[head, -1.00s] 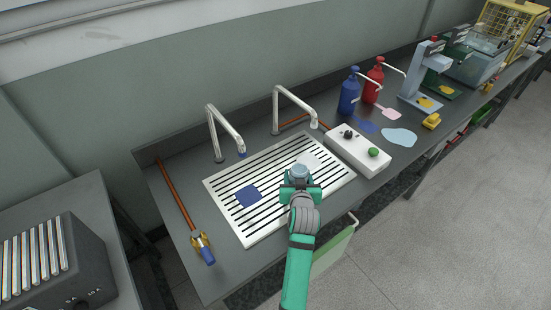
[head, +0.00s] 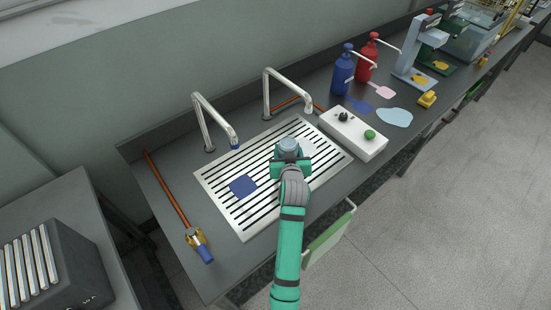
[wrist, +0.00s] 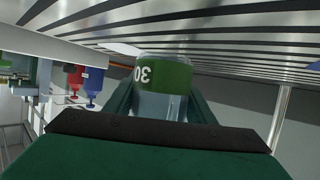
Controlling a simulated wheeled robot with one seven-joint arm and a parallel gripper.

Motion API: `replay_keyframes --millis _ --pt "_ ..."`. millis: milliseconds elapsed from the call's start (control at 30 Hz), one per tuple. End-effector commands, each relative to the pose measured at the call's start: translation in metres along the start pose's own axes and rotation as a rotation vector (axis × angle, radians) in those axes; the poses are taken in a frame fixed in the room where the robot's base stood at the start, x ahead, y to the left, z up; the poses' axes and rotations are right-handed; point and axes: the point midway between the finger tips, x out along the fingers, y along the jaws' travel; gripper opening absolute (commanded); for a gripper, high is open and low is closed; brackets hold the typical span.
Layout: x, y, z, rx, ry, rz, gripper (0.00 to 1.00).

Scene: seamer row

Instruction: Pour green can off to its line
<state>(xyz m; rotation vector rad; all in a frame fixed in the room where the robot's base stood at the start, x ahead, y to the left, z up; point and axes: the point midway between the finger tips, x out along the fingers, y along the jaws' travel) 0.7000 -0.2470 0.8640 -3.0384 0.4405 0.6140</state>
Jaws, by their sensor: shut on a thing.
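The green can (wrist: 168,78) is between my gripper's fingers, with a green band and a white "30" that reads upside down in the wrist view. In the head view its pale round top (head: 289,145) faces up and it looks upright. My gripper (head: 290,162) is shut on it over the white slatted drain board (head: 238,226), in front of the right tap (head: 288,77). The can's contents and fill line cannot be made out.
A left tap (head: 212,118) also stands behind the board. A white control box (head: 352,135) with a black and a green knob sits right. Blue (head: 342,72) and red (head: 367,58) bottles stand beyond it. A blue square (head: 243,186) lies on the board.

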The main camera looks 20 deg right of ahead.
Motion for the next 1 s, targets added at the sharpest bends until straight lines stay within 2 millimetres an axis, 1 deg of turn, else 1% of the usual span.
replay_keyframes --millis 333,1000 --pt "-0.003 0.007 -0.006 -0.143 -0.009 0.057 0.17" --pt "-0.003 0.013 -0.007 -0.178 -0.012 0.076 0.17"
